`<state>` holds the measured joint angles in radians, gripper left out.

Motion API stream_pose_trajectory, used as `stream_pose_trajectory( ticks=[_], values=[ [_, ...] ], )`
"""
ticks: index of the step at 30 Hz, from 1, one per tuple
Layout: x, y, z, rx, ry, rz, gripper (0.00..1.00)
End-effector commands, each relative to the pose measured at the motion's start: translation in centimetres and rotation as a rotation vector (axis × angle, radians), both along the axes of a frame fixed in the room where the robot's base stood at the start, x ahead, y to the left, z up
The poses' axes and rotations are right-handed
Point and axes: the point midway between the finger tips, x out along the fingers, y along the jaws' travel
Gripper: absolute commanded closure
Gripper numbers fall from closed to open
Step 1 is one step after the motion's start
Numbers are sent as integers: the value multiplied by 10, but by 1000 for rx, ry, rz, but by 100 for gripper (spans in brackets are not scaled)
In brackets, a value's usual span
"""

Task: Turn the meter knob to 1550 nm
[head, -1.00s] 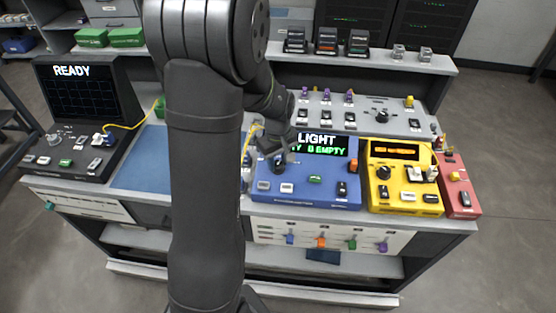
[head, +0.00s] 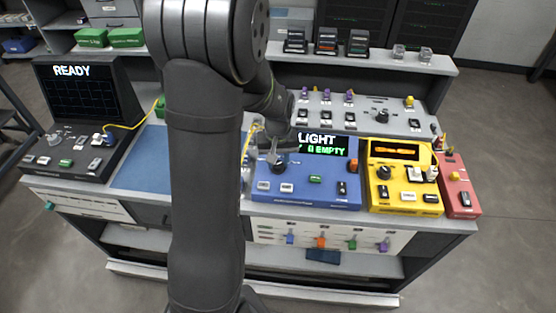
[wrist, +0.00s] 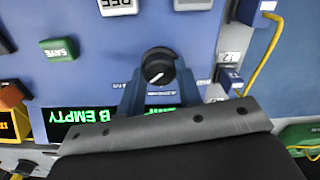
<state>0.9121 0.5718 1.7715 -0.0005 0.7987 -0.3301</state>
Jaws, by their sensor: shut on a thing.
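A blue unit (head: 315,194) with a lit display reading "LIGHT" and "EMPTY" stands on the bench. Its round black knob (wrist: 158,67) shows in the wrist view, with a pale pointer mark. My gripper (wrist: 158,84) is shut on this black knob, one finger on each side. In the head view my gripper (head: 275,156) is at the left part of the blue unit, and my arm hides some of it. A yellow unit (head: 404,192) to the right has its own black knob (head: 383,172) and an orange display. I cannot read any wavelength marks.
A green SAVE button (wrist: 59,49) and white keys lie near the held knob. A yellow cable (wrist: 262,58) runs close on the right in the wrist view. A red unit (head: 461,192) and a grey panel (head: 365,112) stand nearby. The blue mat (head: 142,165) is partly bare.

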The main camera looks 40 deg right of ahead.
Motion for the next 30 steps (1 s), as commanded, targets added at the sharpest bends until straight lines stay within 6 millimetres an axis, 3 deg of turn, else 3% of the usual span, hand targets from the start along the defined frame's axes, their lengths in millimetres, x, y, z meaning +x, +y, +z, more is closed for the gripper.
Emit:
stream_pose_trajectory(
  ticks=[8,9,12,23,30],
  values=[
    [0,-1,1,-2,-3,-2,91],
    [0,-1,1,-2,-3,-2,66],
    [0,-1,1,-1,-2,-2,46],
    [0,0,4,-1,-2,-1,46],
    [1,-1,43,-6,-5,-1,46]
  ],
)
